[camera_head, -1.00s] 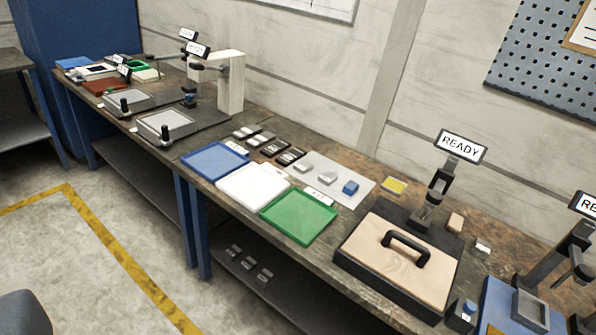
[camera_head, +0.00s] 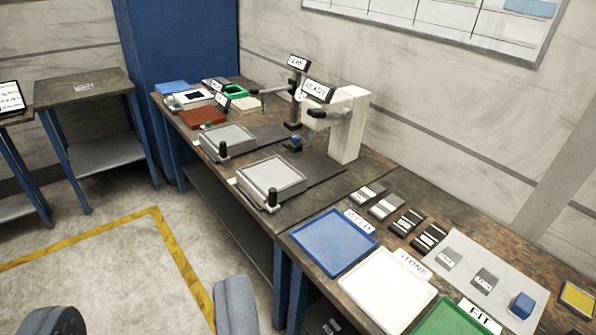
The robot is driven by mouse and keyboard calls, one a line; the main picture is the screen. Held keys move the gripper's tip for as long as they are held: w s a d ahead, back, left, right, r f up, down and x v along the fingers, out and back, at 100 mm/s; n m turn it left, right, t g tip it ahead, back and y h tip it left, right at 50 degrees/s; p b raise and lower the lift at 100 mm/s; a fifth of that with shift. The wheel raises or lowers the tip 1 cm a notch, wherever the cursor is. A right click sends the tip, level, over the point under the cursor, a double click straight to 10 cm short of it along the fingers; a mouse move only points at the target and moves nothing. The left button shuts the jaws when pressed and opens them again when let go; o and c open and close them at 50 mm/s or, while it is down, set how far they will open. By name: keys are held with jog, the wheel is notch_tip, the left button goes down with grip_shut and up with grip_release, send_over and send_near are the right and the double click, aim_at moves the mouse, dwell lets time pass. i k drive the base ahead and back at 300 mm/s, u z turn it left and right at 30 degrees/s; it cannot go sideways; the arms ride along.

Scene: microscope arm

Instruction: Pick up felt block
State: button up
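No block is labelled as felt, so I cannot tell which one it is. A light-coloured sheet (camera_head: 487,262) on the bench at the lower right bears a small blue block (camera_head: 522,305), a light grey block (camera_head: 447,258) and a grey block (camera_head: 486,282). A yellow-topped piece (camera_head: 577,298) lies to the right of the sheet, near the picture edge. My gripper is not recognisable in this view.
Blue (camera_head: 333,240), white (camera_head: 388,285) and green (camera_head: 452,324) trays line the bench front. Several dark-and-light strips lie behind them. Grey rounded shapes (camera_head: 236,305) show at the bottom. The floor at left is clear.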

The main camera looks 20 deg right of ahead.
aim_at(522, 307)
jog(key=z, duration=0.55)
jog(key=i, duration=1.1)
jog(key=z, duration=1.05)
jog(key=i, duration=0.3)
jog(key=k, duration=0.9)
jog(key=z, duration=0.2)
jog(key=i, duration=0.9)
jog(key=u, duration=0.1)
